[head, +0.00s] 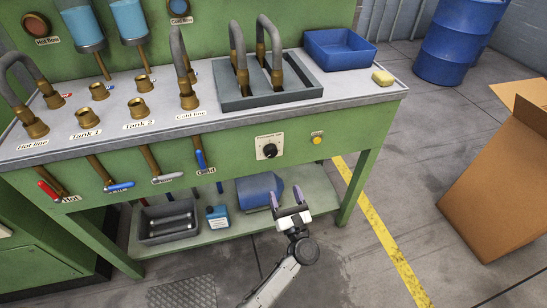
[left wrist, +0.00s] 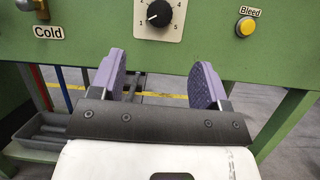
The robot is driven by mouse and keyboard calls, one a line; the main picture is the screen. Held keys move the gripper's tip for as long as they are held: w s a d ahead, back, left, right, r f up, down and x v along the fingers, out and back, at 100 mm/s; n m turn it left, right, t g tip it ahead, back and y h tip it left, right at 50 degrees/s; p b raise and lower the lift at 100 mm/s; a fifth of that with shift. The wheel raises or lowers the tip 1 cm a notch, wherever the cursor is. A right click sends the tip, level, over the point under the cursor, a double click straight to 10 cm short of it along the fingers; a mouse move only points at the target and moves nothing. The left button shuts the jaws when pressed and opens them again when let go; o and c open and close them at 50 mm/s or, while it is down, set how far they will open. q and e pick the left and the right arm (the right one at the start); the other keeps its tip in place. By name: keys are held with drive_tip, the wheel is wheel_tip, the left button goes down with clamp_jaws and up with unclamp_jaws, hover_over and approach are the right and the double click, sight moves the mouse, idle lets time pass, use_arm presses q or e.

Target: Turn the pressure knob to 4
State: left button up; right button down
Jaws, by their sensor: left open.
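The pressure knob (head: 270,151) is a black dial on a white scale plate, set in the green front panel. My left gripper (head: 289,196) is open and empty, below the knob and in front of the panel. In the left wrist view its two purple finger pads (left wrist: 160,80) stand apart, with the knob above the gap between them. Nothing is between the fingers. My right gripper is in neither view.
A yellow Bleed button (head: 317,140) is right of the knob. Valve levers, including the blue Cold one (head: 200,158), stick out on the left. A lower shelf (head: 306,207) holds a grey tray (head: 167,221) and a blue bottle (head: 217,217). A cardboard box (head: 500,185) stands at right.

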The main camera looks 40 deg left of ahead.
sight(272, 153)
use_arm(q)
drive_tip(key=b+x, duration=0.2)
drive_tip(key=x, duration=1)
drive_tip(key=shift+w+a+r, duration=0.15)
drive_tip(key=shift+a, duration=0.15)
drive_tip(key=shift+c, duration=0.2)
